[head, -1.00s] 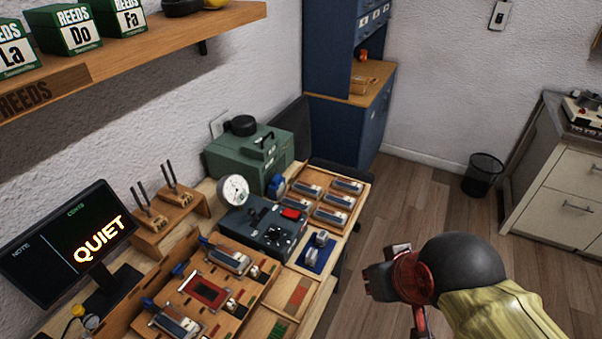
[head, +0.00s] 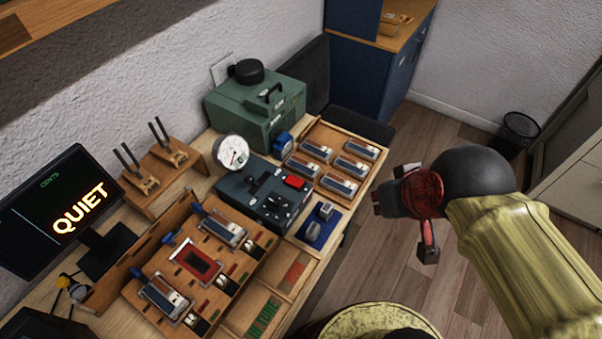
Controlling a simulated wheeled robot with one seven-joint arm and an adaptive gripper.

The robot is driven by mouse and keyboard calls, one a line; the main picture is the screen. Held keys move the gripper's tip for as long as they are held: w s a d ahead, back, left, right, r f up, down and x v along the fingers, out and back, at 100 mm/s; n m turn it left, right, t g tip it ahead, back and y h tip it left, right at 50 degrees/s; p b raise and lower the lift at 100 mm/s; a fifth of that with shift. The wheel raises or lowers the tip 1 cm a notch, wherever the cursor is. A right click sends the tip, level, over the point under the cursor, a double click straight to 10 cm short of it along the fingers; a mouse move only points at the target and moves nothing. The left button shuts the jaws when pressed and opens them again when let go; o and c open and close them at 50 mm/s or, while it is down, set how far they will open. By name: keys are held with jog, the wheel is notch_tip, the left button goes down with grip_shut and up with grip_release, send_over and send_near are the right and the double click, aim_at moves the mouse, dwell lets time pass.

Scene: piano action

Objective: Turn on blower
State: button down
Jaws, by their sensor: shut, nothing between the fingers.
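The blower looks to be the green metal box (head: 254,106) with a black round cap and a carry handle, at the back of the bench by the wall. In front of it stands a dark control box (head: 262,192) with a round white gauge (head: 231,153), a red rocker switch (head: 295,182) and black knobs. A blue round fitting (head: 284,145) sits between the two boxes. I cannot tell which control runs the blower. My gripper (head: 401,208) is shut and empty, over the floor to the right of the bench, apart from everything.
A tray of several metal reed pieces (head: 338,160) lies right of the control box, with a blue pad (head: 318,226) before it. A wooden jig (head: 196,270) fills the bench front. A monitor (head: 65,213) reads QUIET. Open floor lies right, with a wire bin (head: 518,130).

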jog(key=w+a+r+n+g+p, duration=0.2)
jog(key=w+a+r+n+p, duration=0.1)
jog(key=w+r+n+p, duration=0.3)
jog(key=n+g+h+p, duration=0.1)
jog(key=n+g+p, duration=0.3)
jog(key=n+p, duration=1.45)
send_over(302, 184)
jog(key=w+a+b, duration=0.1)
jog(key=a+b, duration=0.1)
jog(key=b, duration=0.2)
notch_tip(302, 184, down, 8)
jog(key=n, duration=0.3)
jog(key=shift+w+d+f, duration=0.1)
jog(key=shift+w+f, duration=0.05)
jog(key=f, duration=0.4)
jog(key=d+f, duration=0.1)
jog(key=f, duration=0.4)
jog(key=s+f, duration=0.1)
jog(key=f, duration=0.3)
jog(key=shift+d+f, duration=0.2)
jog(key=shift+f, duration=0.2)
